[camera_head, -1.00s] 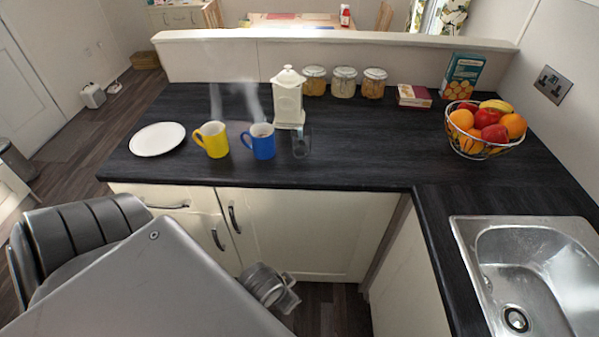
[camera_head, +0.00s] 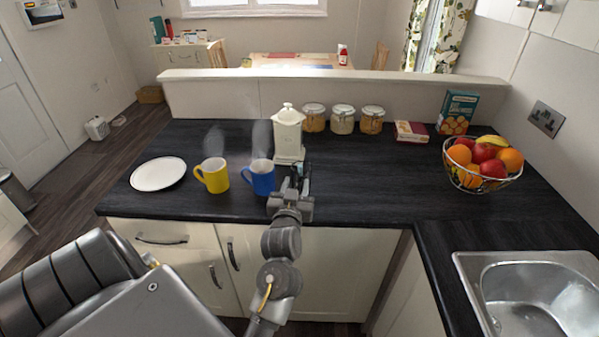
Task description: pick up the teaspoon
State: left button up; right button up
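I cannot make out a teaspoon anywhere in view. My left gripper (camera_head: 294,180) is over the front edge of the dark worktop (camera_head: 370,185), just right of the blue mug (camera_head: 261,178) and in front of the white lidded canister (camera_head: 288,135). Its fingers are small and dark here, and I cannot tell whether they are open or shut or hold anything. It covers the place where a clear glass stood. The yellow mug (camera_head: 213,176) stands left of the blue one; both steam. My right gripper is not in view.
A white plate (camera_head: 158,174) lies at the left. Several glass jars (camera_head: 343,120), a small red box (camera_head: 411,131) and a teal carton (camera_head: 457,112) line the back. A fruit basket (camera_head: 482,165) and the sink (camera_head: 530,290) are at the right. The worktop's middle right is clear.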

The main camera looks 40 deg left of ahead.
aim_at(300, 171)
pick_arm(q)
jog(key=p+x, duration=0.1)
jog(key=x, duration=0.4)
jog(key=shift+w+a, duration=0.15)
jog(key=shift+w+a+p, duration=0.25)
jog(key=shift+w+p, duration=0.15)
jog(key=x, duration=0.2)
jog(key=p+x, duration=0.1)
jog(key=shift+w+a+f, duration=0.2)
jog(key=shift+f, duration=0.15)
jog(key=shift+w+a+f, duration=0.1)
jog(key=shift+w+a, duration=0.05)
jog(key=shift+w, duration=0.15)
jog(key=shift+c, duration=0.2)
jog(key=c, duration=0.7)
grip_shut()
